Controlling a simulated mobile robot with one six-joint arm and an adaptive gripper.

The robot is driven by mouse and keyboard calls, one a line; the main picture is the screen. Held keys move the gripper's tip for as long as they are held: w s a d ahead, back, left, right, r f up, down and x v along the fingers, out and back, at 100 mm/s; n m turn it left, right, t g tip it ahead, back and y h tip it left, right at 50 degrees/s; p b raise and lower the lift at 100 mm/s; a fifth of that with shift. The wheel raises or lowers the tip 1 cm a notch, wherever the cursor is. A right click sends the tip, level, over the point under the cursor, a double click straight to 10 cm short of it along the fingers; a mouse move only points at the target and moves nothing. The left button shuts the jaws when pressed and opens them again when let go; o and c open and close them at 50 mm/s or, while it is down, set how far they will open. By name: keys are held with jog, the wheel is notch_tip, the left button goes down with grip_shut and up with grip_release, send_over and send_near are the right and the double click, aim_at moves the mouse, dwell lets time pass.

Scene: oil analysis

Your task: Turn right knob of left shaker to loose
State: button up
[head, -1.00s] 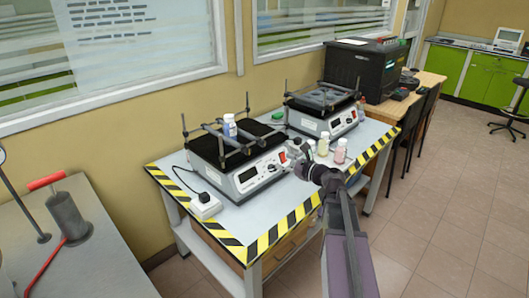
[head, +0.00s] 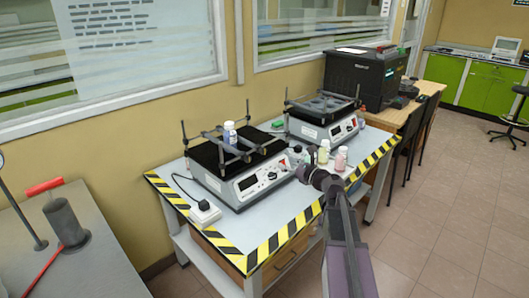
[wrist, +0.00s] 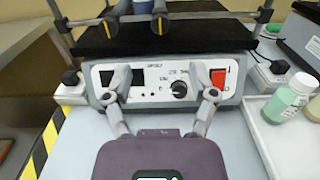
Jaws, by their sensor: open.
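The left shaker (head: 232,187) stands on the hazard-taped table, with a black platform and clamp bars on top. Its white front panel (wrist: 150,94) shows a dark display, a round black knob (wrist: 180,89) right of centre and a red switch (wrist: 218,78). My gripper (wrist: 167,84) is open and empty before this panel. In the head view my gripper (head: 304,171) is at the shaker's right front.
A second shaker (head: 325,122) is behind right. A green bottle (wrist: 288,98) stands on a white tray right of my gripper, near a pink bottle (head: 340,160). A black plug sits in a white socket (head: 205,212) at left.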

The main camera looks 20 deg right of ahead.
aim_at(265, 151)
jog(key=x, duration=1.1)
jog(key=shift+w+a, duration=0.15)
jog(key=shift+w, duration=0.2)
grip_shut()
